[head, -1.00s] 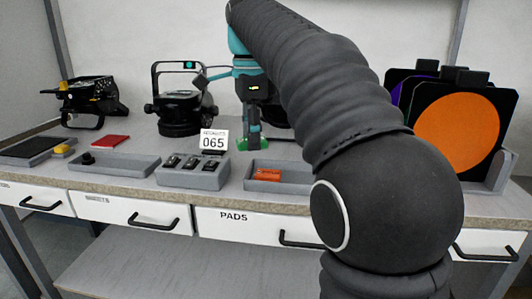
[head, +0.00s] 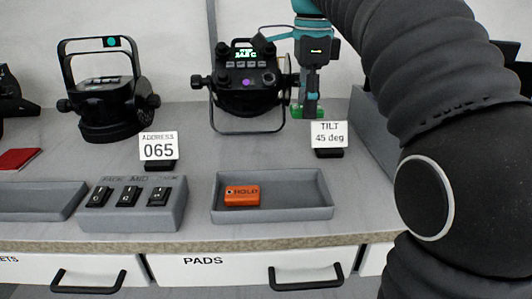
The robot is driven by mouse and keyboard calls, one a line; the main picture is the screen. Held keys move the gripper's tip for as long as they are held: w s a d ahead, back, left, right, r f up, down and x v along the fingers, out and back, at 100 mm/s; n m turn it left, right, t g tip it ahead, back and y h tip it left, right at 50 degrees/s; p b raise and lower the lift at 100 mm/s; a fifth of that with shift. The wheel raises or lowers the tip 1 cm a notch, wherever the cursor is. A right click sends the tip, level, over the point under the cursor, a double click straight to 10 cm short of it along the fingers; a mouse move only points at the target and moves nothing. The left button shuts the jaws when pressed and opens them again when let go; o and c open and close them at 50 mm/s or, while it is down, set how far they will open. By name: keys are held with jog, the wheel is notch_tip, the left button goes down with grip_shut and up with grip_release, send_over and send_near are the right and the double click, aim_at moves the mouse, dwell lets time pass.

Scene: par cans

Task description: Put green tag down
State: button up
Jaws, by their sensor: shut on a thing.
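The green tag (head: 298,111) is a small flat green piece, partly hidden by my fingers. It shows low at the fingertips, to the right of the middle par can (head: 247,88). My gripper (head: 310,108) points down from the teal wrist and is shut on the green tag. It is behind the "TILT 45 deg" card. I cannot tell whether the tag touches the bench top.
The "TILT 45 deg" card (head: 329,134) stands just in front of my gripper. A grey tray (head: 285,211) holds an orange "HOLD" block (head: 242,195). The "ADDRESS 065" card (head: 158,147), a switch box (head: 150,213) and another par can (head: 108,105) are left. Bare bench lies between the cards.

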jog(key=shift+s+a+f, duration=0.1)
jog(key=shift+s+a, duration=0.05)
jog(key=shift+s, duration=0.2)
send_over(248, 163)
notch_tip(248, 163, down, 7)
jog(key=shift+r+b, duration=0.1)
jog(key=shift+b, duration=0.25)
jog(key=shift+f+b, duration=0.35)
jog(key=shift+f, duration=1.7)
jog(key=shift+f, duration=0.1)
jog(key=o, duration=0.5)
jog(key=shift+f, duration=0.1)
jog(key=o, duration=0.4)
jog(key=shift+o, duration=0.2)
notch_tip(248, 163, up, 12)
jog(key=p, duration=0.1)
jog(key=shift+r, duration=0.2)
